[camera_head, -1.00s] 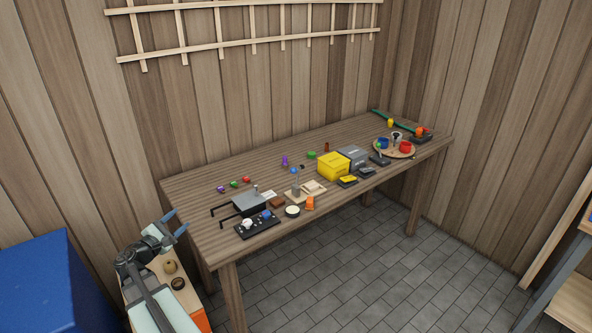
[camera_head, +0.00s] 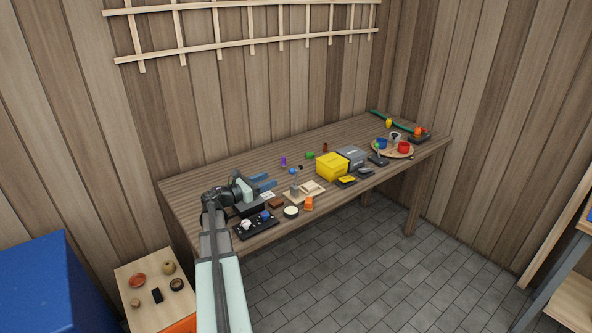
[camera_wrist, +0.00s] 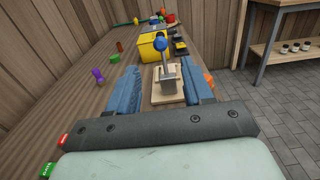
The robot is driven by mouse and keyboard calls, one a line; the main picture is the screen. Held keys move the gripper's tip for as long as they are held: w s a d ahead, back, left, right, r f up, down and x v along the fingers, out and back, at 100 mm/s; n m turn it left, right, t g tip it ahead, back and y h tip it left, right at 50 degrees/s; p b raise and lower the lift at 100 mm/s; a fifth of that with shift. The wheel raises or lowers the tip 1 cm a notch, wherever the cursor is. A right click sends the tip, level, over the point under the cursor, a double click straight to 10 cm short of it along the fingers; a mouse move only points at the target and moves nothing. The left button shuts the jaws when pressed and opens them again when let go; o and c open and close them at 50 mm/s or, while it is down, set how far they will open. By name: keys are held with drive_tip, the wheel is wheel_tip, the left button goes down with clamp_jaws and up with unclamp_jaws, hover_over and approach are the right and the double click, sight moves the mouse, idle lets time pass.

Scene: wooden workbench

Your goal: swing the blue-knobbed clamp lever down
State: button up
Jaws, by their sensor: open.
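The clamp lever stands upright on its wooden base (camera_wrist: 168,98), with a blue ball knob (camera_wrist: 160,44) on top of a grey metal arm (camera_wrist: 168,70). In the head view the knob (camera_head: 292,171) shows small near the bench's middle, above the clamp's grey body (camera_head: 294,189). My gripper (camera_head: 269,184) is over the left part of the bench, to the left of the clamp, its blue fingers pointing toward it. In the wrist view my gripper (camera_wrist: 162,78) is open and empty, the lever appearing between the two fingers and beyond them. No contact with the lever shows.
A yellow box (camera_head: 332,167) and a grey box (camera_head: 352,157) stand right of the clamp. A purple piece (camera_wrist: 97,75) stands to its left in the wrist view. An orange piece (camera_head: 309,203) and a round white-topped item (camera_head: 291,211) sit near the front edge.

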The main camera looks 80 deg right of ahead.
drive_tip(key=x, duration=1.3)
drive_tip(key=shift+s+d, duration=0.25)
drive_tip(key=shift+s, duration=0.05)
drive_tip(key=shift+c, duration=0.2)
clamp_jaws()
